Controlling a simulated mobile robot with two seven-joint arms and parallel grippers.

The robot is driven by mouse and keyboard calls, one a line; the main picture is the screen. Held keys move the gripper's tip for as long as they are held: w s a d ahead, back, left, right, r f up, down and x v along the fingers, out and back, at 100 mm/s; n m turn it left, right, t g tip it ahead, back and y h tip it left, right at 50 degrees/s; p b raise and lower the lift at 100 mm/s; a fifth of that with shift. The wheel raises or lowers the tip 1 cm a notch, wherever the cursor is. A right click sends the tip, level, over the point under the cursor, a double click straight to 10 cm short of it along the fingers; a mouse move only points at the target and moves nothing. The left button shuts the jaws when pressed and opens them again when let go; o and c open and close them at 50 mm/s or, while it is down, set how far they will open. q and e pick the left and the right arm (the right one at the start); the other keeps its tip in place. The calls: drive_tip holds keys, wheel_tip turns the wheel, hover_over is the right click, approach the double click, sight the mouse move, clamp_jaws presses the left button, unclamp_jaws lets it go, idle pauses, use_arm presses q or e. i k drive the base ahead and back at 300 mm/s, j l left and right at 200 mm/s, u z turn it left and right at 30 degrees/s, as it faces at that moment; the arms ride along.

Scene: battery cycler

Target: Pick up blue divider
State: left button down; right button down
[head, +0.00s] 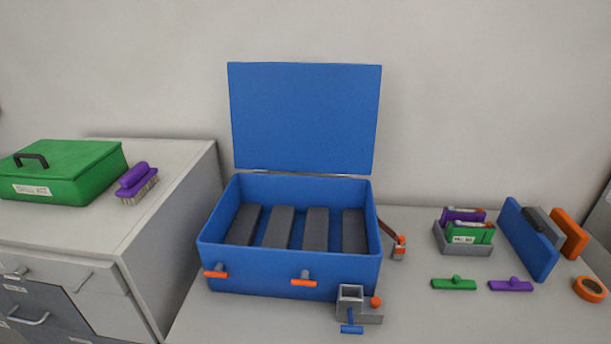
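A blue flat panel (526,240), which looks like the blue divider, stands on edge on the right side of the table. A grey panel (546,226) and an orange panel (570,233) stand close to its right side. The grey one is partly hidden behind the blue one. Whether these panels touch each other or sit in a holder cannot be told. Neither of my grippers is in view.
An open blue box (290,280) with grey slabs inside stands mid-table, its lid upright. A grey tray (462,250) with labelled packs is left of the panel. Green (454,284) and purple (510,286) handled pieces lie in front; orange tape (590,289) lies right.

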sight(521, 227)
drive_tip(key=z, duration=1.25)
drive_tip(key=i+l, duration=0.2)
drive_tip(key=l, duration=0.15)
drive_tip(key=i+l+u, duration=0.2)
drive_tip(key=i+l, duration=0.2)
drive_tip(key=l, duration=0.25)
